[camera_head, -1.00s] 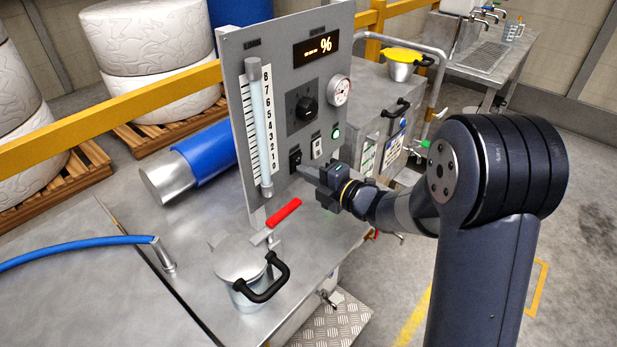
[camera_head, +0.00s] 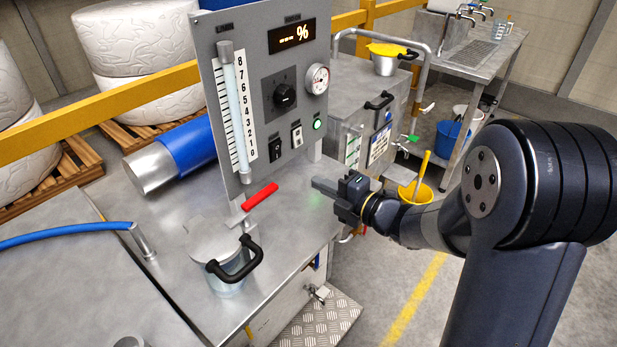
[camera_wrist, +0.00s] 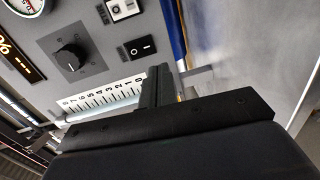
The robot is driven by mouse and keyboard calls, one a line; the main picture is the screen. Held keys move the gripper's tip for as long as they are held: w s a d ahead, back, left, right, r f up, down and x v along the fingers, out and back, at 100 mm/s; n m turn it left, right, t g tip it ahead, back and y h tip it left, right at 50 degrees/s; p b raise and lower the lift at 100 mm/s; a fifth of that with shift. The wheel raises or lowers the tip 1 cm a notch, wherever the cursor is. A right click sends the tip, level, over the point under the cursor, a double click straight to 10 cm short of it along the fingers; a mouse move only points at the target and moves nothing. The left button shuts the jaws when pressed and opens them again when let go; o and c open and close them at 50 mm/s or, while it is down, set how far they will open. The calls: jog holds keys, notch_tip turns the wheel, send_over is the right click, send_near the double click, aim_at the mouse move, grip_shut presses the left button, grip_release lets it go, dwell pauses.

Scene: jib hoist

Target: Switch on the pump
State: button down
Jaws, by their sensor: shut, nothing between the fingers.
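A grey control panel (camera_head: 262,60) stands on the steel bench. Low on it are a black rocker switch (camera_head: 275,144) and a white-framed rocker switch (camera_head: 297,134), with a glowing green lamp (camera_head: 317,124) to their right. In the wrist view the black rocker (camera_wrist: 140,46) and the white one (camera_wrist: 122,8) lie beyond the fingers. My gripper (camera_head: 323,186) is shut and empty, in front of the panel and lower right of the switches, apart from them. Its fingers (camera_wrist: 158,85) hide part of the panel's edge in the wrist view.
The panel also carries a dial knob (camera_head: 285,95), a gauge (camera_head: 317,79), a display (camera_head: 291,36) showing dashes and %, and a sight tube (camera_head: 236,115). A yellow bucket (camera_head: 416,192) is behind my arm.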

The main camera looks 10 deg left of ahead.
jog(key=shift+f+v, duration=0.15)
jog(key=shift+v, duration=0.7)
jog(key=shift+f+v, duration=0.2)
jog(key=shift+v, duration=0.65)
